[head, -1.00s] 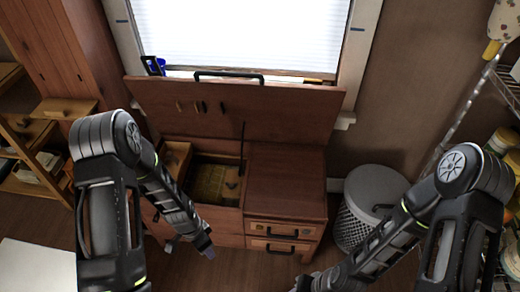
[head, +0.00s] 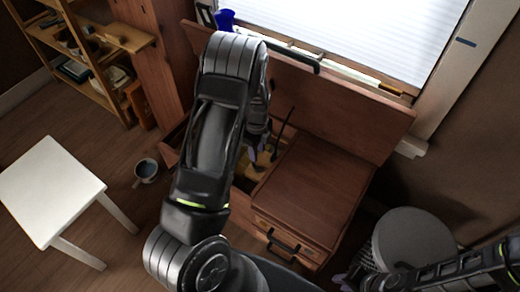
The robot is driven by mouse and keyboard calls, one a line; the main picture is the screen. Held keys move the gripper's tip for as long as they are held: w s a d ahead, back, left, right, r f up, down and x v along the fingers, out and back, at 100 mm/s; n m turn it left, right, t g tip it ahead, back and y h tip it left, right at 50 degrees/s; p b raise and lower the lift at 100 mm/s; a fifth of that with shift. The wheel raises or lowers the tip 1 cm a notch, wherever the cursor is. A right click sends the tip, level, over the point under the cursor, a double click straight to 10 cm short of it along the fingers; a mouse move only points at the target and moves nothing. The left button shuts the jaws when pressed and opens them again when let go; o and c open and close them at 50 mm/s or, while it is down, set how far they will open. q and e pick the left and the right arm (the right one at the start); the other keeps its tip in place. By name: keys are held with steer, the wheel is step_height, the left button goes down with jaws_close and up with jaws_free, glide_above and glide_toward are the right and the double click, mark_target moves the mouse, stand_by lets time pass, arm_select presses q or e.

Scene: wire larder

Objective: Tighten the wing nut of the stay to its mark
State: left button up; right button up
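The wooden chest has its lid (head: 330,100) raised against the window wall. The stay (head: 285,132) is a thin dark rod standing up from the open compartment beside the flat wooden top. I cannot make out its wing nut or mark; my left arm covers much of that side. My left gripper (head: 262,158) is over the open compartment, just left of the stay, with its fingertips apart and nothing visible between them. I cannot tell whether it touches anything. My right gripper (head: 346,280) is low at the bottom edge, right of the chest's drawers, and only partly seen.
The flat wooden top (head: 312,175) is bare, with drawers (head: 287,240) below it. A lidded grey bin (head: 412,238) stands at the right. A white table (head: 50,188) and a mug (head: 147,168) are at the left. A blue object (head: 225,20) stands on the sill.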

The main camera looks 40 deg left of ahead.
mark_target(257, 168)
arm_select(q)
steer(key=shift+f, duration=0.15)
step_height(257, 168, down, 6)
steer(key=b, duration=0.4)
steer(key=shift+f, duration=0.1)
steer(key=shift+f+b, duration=1.3)
steer(key=shift+b, duration=0.1)
steer(key=shift+c, duration=0.2)
jaws_close()
